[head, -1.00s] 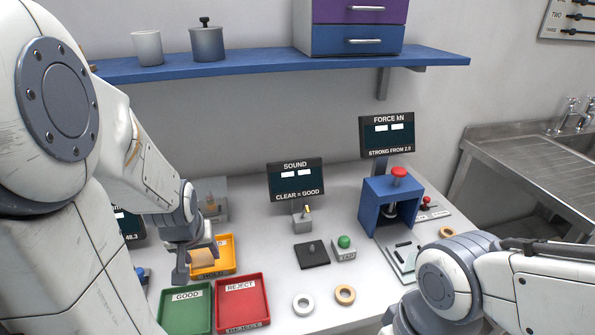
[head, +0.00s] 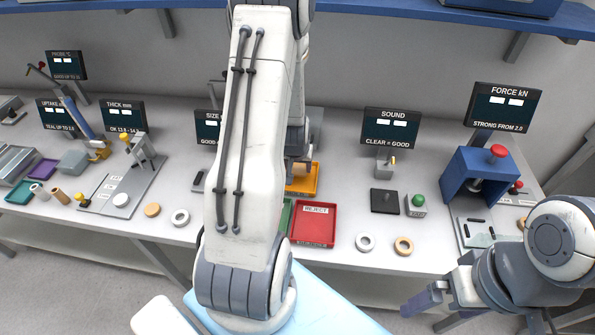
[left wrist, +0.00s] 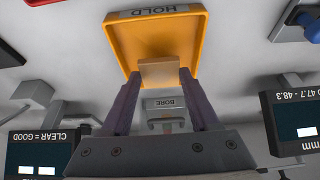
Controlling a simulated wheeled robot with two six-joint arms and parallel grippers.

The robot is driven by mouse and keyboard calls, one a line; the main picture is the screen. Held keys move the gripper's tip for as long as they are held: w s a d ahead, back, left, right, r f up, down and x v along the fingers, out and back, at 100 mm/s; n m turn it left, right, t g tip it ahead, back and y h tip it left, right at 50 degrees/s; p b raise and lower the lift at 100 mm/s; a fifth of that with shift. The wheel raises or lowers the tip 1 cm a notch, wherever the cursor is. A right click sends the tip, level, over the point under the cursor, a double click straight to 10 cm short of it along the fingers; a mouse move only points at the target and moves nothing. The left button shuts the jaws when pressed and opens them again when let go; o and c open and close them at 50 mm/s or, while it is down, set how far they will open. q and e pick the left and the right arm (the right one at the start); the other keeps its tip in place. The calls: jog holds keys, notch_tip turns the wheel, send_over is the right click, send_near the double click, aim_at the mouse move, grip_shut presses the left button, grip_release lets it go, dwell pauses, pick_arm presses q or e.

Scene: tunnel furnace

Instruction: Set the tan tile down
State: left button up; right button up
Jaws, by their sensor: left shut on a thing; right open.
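The tan tile (left wrist: 158,72) is between the two fingers of my left gripper (left wrist: 158,84) in the left wrist view. My left gripper is shut on it. The tile is at the edge of the orange HOLD tray (left wrist: 125,38) in that view; whether it touches the tray floor I cannot tell. In the head view the orange tray (head: 304,190) is partly hidden behind my left arm, and the gripper and tile are mostly hidden there. My right gripper (head: 422,300) is open and empty, low in front of the table at the right.
The red REJECT tray (head: 314,226) is in front of the orange tray, with the green tray (head: 286,216) mostly hidden beside it. Two rings lie near the front edge.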

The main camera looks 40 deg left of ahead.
aim_at(298, 173)
pick_arm(q)
notch_tip(298, 173, down, 3)
jog(key=shift+s+f, duration=0.1)
jog(key=shift+f, duration=0.1)
jog(key=shift+f, duration=0.15)
jog(key=o, duration=1.4)
jog(key=shift+c, duration=0.2)
